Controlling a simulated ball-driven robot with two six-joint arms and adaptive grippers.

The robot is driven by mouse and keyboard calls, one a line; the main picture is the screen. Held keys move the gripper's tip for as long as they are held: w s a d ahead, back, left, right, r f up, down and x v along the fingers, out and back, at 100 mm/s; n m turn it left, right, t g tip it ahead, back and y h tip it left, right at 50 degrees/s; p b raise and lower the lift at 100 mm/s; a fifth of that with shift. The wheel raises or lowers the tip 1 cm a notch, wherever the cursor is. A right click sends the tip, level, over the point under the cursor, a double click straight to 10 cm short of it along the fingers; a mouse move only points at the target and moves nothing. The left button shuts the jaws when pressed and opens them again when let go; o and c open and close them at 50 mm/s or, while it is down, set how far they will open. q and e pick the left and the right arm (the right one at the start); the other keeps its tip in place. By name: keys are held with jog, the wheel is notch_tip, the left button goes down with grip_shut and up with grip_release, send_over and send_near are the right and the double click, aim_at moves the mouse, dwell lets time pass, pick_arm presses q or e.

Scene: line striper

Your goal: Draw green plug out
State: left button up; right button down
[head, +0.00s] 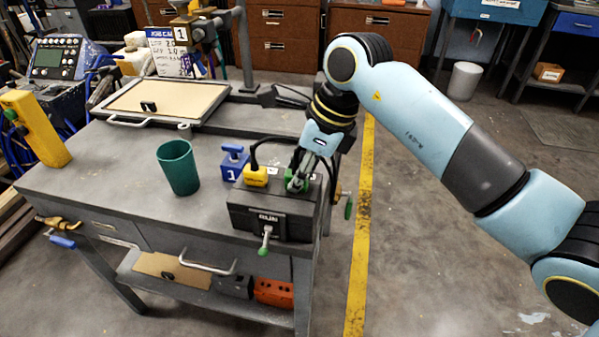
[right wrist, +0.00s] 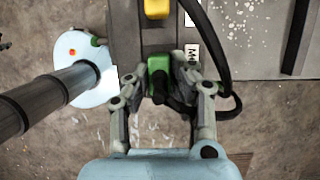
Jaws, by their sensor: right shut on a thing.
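The green plug (right wrist: 158,64) shows between the fingers of my right gripper (right wrist: 160,78) in the right wrist view. In the head view my right gripper (head: 298,180) reaches down to the dark box (head: 268,220) at the table's right end and is shut on the green plug (head: 291,185). The fingers hide part of the plug, and I cannot tell whether it is fully seated. A yellow plug (head: 255,176) with a black cable sits on the box to the left; it also shows in the right wrist view (right wrist: 157,8). My left gripper is not in view.
A blue block marked 1 (head: 234,163) and a green cup (head: 178,168) stand left of the box. A lever with a green tip (head: 264,243) sticks out at the box's front. A black cable (right wrist: 224,60) loops beside my right gripper. A framed tray (head: 165,100) lies farther back.

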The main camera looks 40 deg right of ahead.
jog(key=shift+r+p, duration=0.3)
jog(key=shift+r, duration=0.25)
jog(key=shift+r+p, duration=1.25)
jog(key=shift+r, duration=0.4)
